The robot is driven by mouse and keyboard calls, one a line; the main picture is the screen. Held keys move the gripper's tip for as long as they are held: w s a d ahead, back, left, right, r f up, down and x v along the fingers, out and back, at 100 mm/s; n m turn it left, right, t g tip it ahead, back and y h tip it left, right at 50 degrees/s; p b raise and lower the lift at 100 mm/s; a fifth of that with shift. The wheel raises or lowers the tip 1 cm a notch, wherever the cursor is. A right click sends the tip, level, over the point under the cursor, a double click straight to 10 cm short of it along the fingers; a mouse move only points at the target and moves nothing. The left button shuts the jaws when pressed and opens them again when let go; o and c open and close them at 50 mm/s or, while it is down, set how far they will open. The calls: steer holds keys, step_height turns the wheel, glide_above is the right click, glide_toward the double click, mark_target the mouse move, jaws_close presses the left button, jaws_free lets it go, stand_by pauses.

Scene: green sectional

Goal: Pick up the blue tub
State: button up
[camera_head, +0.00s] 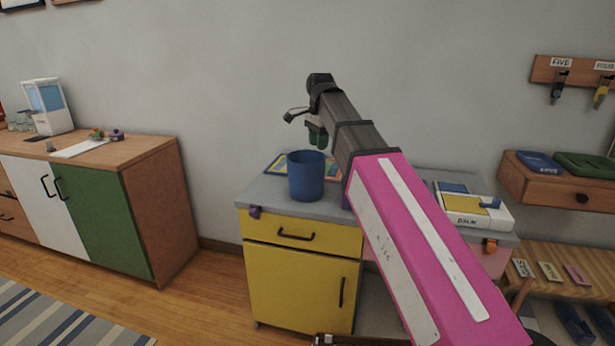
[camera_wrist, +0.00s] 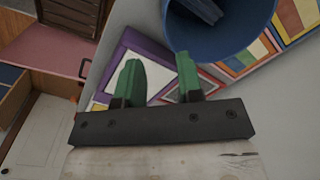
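The blue tub (camera_head: 306,178) stands upright on the grey top of the yellow cabinet (camera_head: 285,202), near its left side. In the wrist view the tub (camera_wrist: 222,48) shows at the top right, with its open mouth and something blue inside that I cannot make out. My gripper (camera_head: 318,138) is above and just behind the tub in the head view. Its two green fingers (camera_wrist: 160,75) are apart with nothing between them. The right finger is close below the tub's edge in the wrist view; I cannot tell if they touch.
A colourful patterned flat item (camera_head: 280,165) lies behind the tub. A white and blue box (camera_head: 470,205) sits on the right of the top. A wooden cabinet (camera_head: 150,200) stands at the left, with open floor between. A wooden shelf (camera_head: 560,185) is at the right.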

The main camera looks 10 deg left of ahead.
step_height(320, 180, down, 6)
steer(key=r, duration=0.1)
glide_above(315, 184)
steer(key=shift+f, duration=2.85)
jaws_close()
